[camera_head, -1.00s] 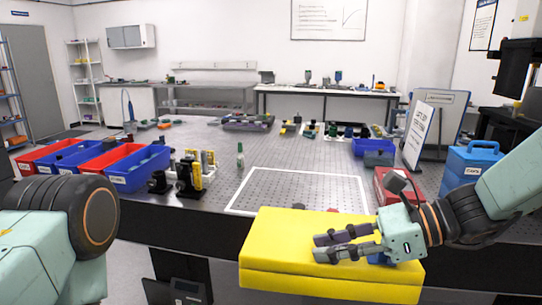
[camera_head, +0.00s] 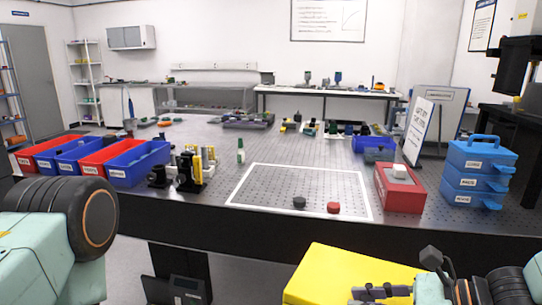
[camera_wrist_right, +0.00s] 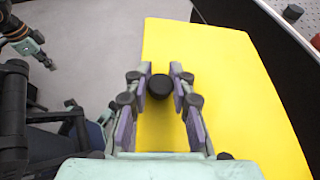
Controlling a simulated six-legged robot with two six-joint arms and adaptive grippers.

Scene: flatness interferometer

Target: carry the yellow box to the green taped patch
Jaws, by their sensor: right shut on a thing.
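The yellow box (camera_head: 345,268) is a large flat-topped block at the lower right of the head view, in front of the table's near edge and cut off by the frame. My right gripper (camera_head: 385,292) lies over its top. In the right wrist view, the box (camera_wrist_right: 215,60) fills the middle, and the gripper's fingers (camera_wrist_right: 160,88) are shut on a round black knob (camera_wrist_right: 160,86) on the box top. Of my left arm only a large joint shows in the head view; its gripper is out of sight. No green taped patch is visible.
A white-taped rectangle (camera_head: 237,203) on the table holds a black puck (camera_head: 299,203) and a red puck (camera_head: 333,207). A red box (camera_head: 401,197) and blue drawers (camera_head: 476,175) stand to the right. Bins (camera_head: 138,172) stand at left. Grey floor (camera_wrist_right: 85,35) is beside the box.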

